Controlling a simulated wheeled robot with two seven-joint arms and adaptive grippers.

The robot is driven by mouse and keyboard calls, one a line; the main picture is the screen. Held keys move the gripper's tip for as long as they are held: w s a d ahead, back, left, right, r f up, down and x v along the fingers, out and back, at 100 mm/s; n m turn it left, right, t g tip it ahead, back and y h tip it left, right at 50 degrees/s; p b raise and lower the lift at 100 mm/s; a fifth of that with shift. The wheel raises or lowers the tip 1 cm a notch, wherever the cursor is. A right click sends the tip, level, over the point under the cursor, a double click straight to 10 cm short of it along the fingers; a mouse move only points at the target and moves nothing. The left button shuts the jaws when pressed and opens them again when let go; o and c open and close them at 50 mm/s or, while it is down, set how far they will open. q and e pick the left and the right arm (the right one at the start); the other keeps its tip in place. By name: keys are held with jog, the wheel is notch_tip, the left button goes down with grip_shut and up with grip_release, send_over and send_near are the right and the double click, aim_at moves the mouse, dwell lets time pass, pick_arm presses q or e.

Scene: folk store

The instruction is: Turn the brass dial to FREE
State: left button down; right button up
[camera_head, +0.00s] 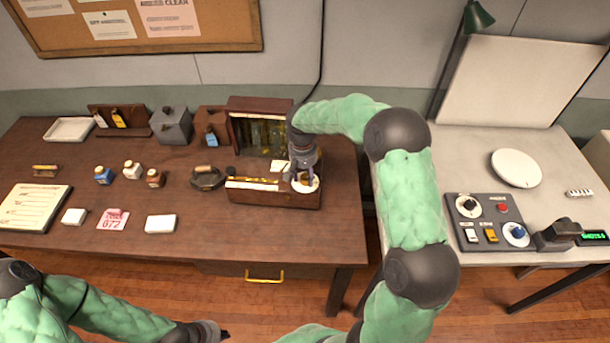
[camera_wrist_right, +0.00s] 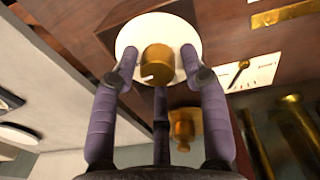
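The brass dial (camera_wrist_right: 157,62) sits on a round white plate (camera_wrist_right: 182,32) on the wooden box's face, with a pale mark on its lower left edge. The word FREE is not readable. In the head view the white plate (camera_head: 314,186) shows at the right end of the wooden box (camera_head: 272,197), and the dial is mostly hidden. My right gripper (camera_wrist_right: 160,66) has its purple fingers spread around the dial, with visible gaps on both sides; in the head view it (camera_head: 303,178) is over the plate. My left gripper (camera_head: 218,333) is low at the picture's bottom, its fingers unclear.
The box has an open lid with brass parts inside. A small gauge card (camera_wrist_right: 243,75) and a brass knob (camera_wrist_right: 185,125) are close to the dial. A black ring-shaped item (camera_head: 207,178) lies left of the box. A control panel (camera_head: 490,222) stands on the right table.

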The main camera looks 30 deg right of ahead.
aim_at(303, 176)
dwell(0.3)
notch_tip(303, 176, up, 12)
jog(key=shift+a, duration=0.25)
dwell(0.3)
jog(key=shift+w, duration=0.1)
